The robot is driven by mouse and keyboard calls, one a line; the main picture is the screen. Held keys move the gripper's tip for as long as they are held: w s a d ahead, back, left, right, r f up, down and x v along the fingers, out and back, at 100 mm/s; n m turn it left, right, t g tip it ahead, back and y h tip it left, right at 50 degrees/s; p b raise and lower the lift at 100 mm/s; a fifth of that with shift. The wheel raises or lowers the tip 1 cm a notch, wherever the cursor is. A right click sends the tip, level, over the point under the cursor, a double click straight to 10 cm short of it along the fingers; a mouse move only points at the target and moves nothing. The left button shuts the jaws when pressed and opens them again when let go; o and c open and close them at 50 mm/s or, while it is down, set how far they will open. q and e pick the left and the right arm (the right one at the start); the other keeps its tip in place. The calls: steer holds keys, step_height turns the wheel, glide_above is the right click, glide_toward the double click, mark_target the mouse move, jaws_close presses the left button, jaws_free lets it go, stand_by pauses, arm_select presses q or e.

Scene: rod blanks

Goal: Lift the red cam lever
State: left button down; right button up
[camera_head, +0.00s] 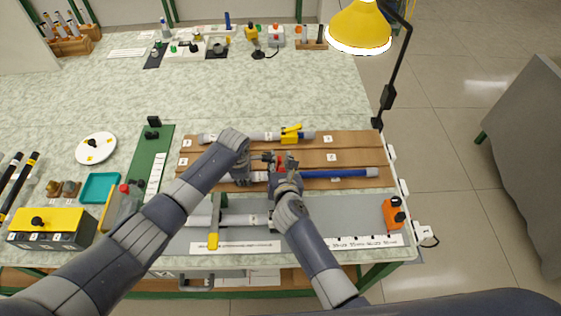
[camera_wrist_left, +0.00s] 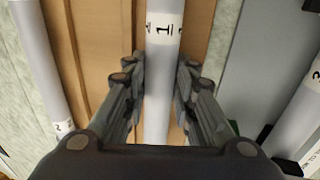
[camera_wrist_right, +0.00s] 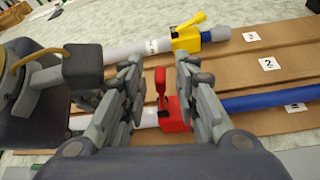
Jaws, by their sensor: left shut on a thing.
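The red cam lever (camera_wrist_right: 160,82) stands up from a red clamp (camera_wrist_right: 174,114) on the nearer rod; in the head view the red clamp (camera_head: 291,162) is partly hidden by my right gripper. My right gripper (camera_wrist_right: 160,75) is open, its fingers on either side of the lever in its own view; I cannot tell whether they touch it. My left gripper (camera_head: 241,177) is shut on the grey rod (camera_wrist_left: 162,75) marked 1, left of the red clamp. A blue rod (camera_head: 345,172) runs out of the clamp to the right.
A second grey rod with a yellow clamp (camera_head: 291,134) lies behind, on the brown board (camera_head: 355,152). A yellow lamp (camera_head: 360,27) hangs at the back right.

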steer(key=shift+s, duration=0.1)
steer(key=v, duration=1.1)
steer(key=shift+s+r, duration=0.2)
steer(key=shift+s, duration=0.15)
